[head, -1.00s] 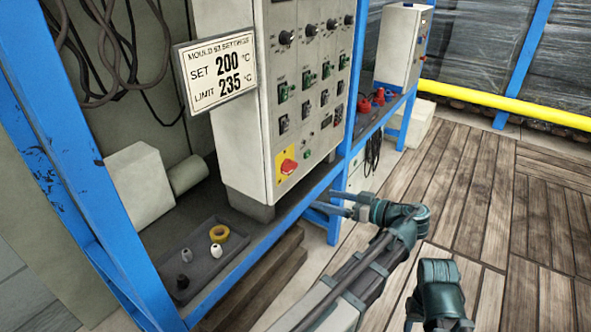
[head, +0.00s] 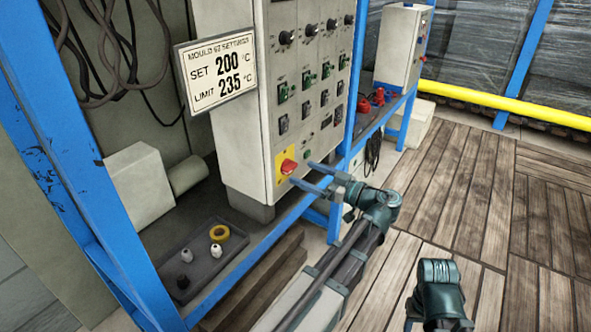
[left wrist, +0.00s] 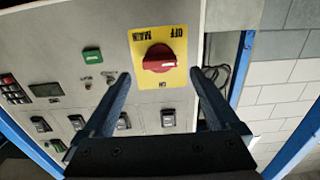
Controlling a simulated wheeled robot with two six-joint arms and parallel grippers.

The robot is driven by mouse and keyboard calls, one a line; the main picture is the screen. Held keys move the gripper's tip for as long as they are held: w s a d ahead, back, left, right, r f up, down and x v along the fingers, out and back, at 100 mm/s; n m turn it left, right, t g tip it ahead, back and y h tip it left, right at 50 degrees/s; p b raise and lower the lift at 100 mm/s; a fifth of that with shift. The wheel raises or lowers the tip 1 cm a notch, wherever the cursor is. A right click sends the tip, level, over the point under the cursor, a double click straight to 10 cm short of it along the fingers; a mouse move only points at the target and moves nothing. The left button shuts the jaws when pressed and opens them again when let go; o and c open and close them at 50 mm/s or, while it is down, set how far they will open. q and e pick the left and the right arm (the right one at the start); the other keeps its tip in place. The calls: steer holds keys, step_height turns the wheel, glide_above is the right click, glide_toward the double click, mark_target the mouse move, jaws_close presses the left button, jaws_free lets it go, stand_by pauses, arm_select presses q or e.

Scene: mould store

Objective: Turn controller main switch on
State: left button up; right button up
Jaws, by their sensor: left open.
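The controller (head: 265,110) is a pale grey cabinet on a blue-framed bench. Its main switch (head: 288,166) is a red rotary knob on a yellow plate, low on the front panel. In the left wrist view the knob (left wrist: 158,58) lies crosswise, with MAIN and OFF printed upside down above it and a small ON mark below. My left gripper (head: 303,173) is open, its fingertips just in front of the panel beside the switch. In the left wrist view its fingers stand either side of the yellow plate, apart from the knob.
A settings sign (head: 216,72) reads SET 200 °C, LIMIT 235 °C. A dark tray (head: 196,277) with small parts and a yellow ring is on the bench at left. Other knobs and switches crowd the panel. A second cabinet (head: 402,45) stands behind. The wooden floor at right is clear.

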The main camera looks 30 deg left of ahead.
mark_target(293, 169)
arm_select(q)
steer(key=shift+w+a, duration=0.15)
steer(key=shift+a, duration=2)
steer(key=c, duration=1.4)
